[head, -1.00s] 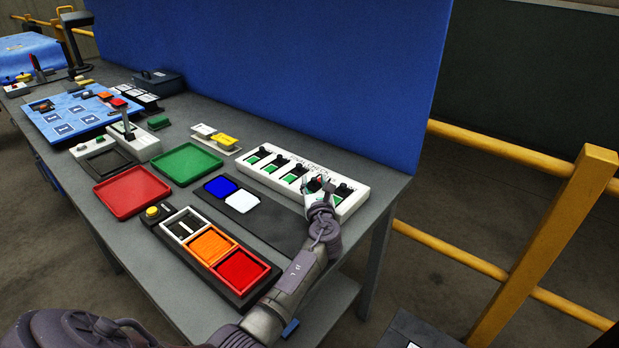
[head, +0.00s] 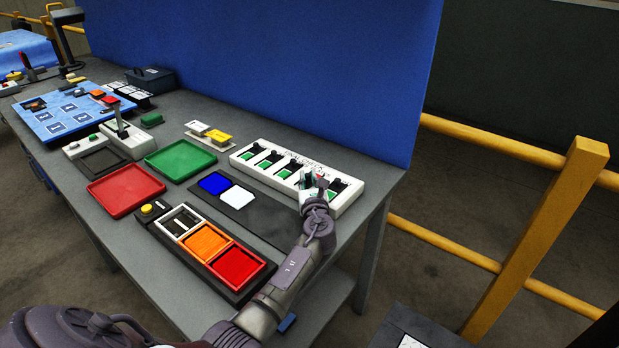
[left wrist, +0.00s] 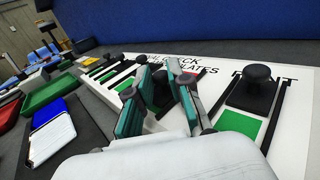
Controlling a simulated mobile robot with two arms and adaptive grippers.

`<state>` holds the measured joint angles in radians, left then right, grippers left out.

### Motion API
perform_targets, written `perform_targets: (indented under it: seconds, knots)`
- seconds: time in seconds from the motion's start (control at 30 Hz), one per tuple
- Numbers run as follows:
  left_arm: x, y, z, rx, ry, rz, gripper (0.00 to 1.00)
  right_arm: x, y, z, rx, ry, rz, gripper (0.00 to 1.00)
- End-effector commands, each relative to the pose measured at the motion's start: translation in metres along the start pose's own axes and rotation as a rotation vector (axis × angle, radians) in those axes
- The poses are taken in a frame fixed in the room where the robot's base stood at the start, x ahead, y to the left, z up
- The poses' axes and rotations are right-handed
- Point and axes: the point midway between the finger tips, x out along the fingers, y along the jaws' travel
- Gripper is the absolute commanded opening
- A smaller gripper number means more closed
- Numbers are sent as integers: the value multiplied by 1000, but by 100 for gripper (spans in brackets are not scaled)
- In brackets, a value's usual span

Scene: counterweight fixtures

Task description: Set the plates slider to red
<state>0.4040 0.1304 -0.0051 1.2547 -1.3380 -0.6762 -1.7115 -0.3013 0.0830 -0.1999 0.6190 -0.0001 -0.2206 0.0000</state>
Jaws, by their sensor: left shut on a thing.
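The white slider panel (head: 345,203) lies on the bench and has several black knobs in slots with green patches. In the left wrist view the word PLATES is printed on the panel (left wrist: 290,105) behind my fingers. My left gripper (head: 315,182) is at the second slider from the right. In the left wrist view my left gripper (left wrist: 166,98) is shut on that slider's black knob (left wrist: 160,88), partly hidden between the fingers. A little red shows beside the far fingertip, and a green patch shows near my right-hand finger. My right gripper is out of view.
The rightmost slider's knob (left wrist: 258,74) stands close to my fingers, with green (left wrist: 236,130) below it. A blue and white tile holder (head: 265,213) lies left of the panel. A blue partition (head: 270,70) rises behind the bench.

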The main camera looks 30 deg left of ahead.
Motion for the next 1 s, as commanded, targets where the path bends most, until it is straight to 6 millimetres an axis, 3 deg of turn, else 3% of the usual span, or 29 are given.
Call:
perform_targets:
  seconds: [0.1, 0.37, 0.4, 0.53, 0.83, 1.0]
  knots:
    - [-9, 9, 2, 6, 3, 0, 0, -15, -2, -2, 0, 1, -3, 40]
    - [-11, 12, -2, 3, 3, 3, 0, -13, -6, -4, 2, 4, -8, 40]
    - [-11, 12, -2, 3, 3, 3, 21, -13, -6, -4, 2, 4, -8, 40]
    - [-11, 12, -2, 3, 3, 3, 42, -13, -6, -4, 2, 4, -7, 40]
    - [-12, 11, -1, 2, 2, 1, 42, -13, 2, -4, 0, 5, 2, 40]
    - [-27, 10, -2, 1, 3, -2, 42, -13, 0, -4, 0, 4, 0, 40]
